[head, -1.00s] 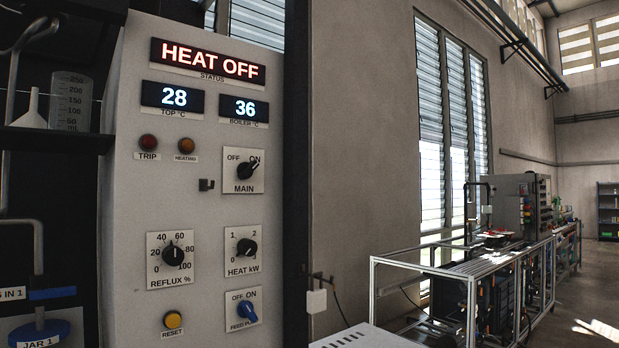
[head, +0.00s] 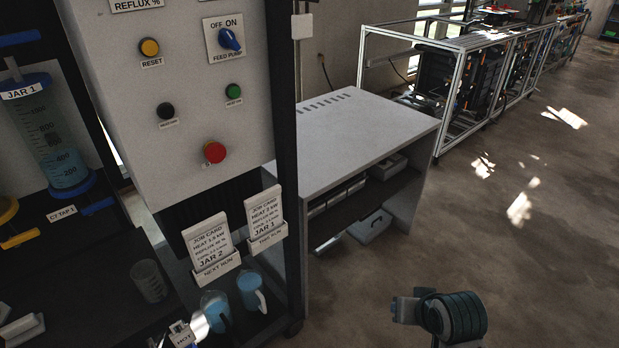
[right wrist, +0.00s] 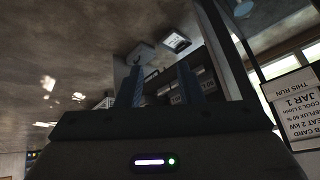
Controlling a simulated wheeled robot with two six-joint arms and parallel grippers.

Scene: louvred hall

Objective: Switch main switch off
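The grey control panel (head: 165,80) stands at left in the head view, cut off by the top edge. Its main switch is outside the frame now. The panel's lower part shows the blue feed pump knob (head: 229,40), the yellow reset button (head: 149,47), a black button (head: 165,111), a green button (head: 233,91) and a red button (head: 214,152). My right gripper (right wrist: 162,86) shows in the right wrist view with two dark fingers apart and nothing between them. My left gripper is not in view.
Two job cards (head: 207,241) (head: 264,213) sit in holders below the panel. Blue jugs (head: 215,309) (head: 251,291) and a clear beaker (head: 150,281) stand beneath. A grey bench (head: 350,130) is right of the panel. Open floor (head: 520,260) lies at right.

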